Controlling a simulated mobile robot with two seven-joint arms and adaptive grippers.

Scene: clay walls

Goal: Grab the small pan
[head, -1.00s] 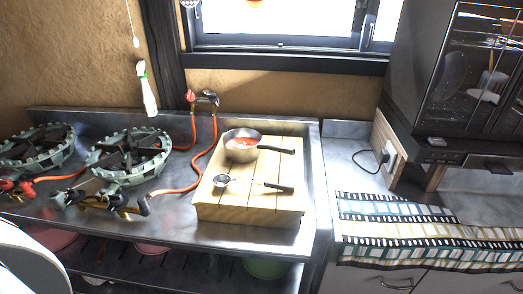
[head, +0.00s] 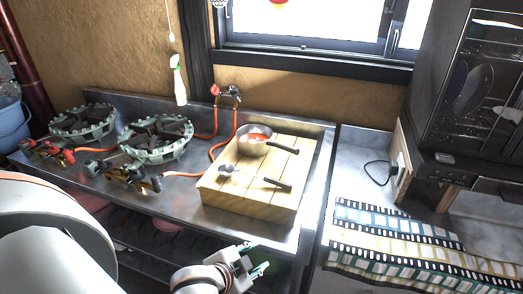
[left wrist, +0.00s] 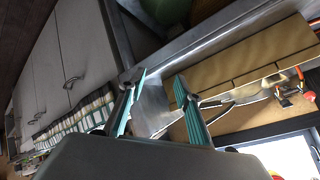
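The small pan (head: 254,140) sits on a wooden slatted board (head: 245,200) on the steel counter. My left gripper (head: 256,258) is in front of the counter's edge, below and nearer than the board, apart from the pan. The left wrist view shows its fingers (left wrist: 161,76) spread with nothing clearly between them; the board (left wrist: 235,65) is beyond. My right gripper is not in view.
Two gas burners (head: 157,138) stand left of the board, with orange hoses between. A spray bottle (head: 179,80) is at the back wall. A patterned cloth (head: 400,245) covers the right counter's front, beside a dark cabinet (head: 480,110). A shelf lies under the counter.

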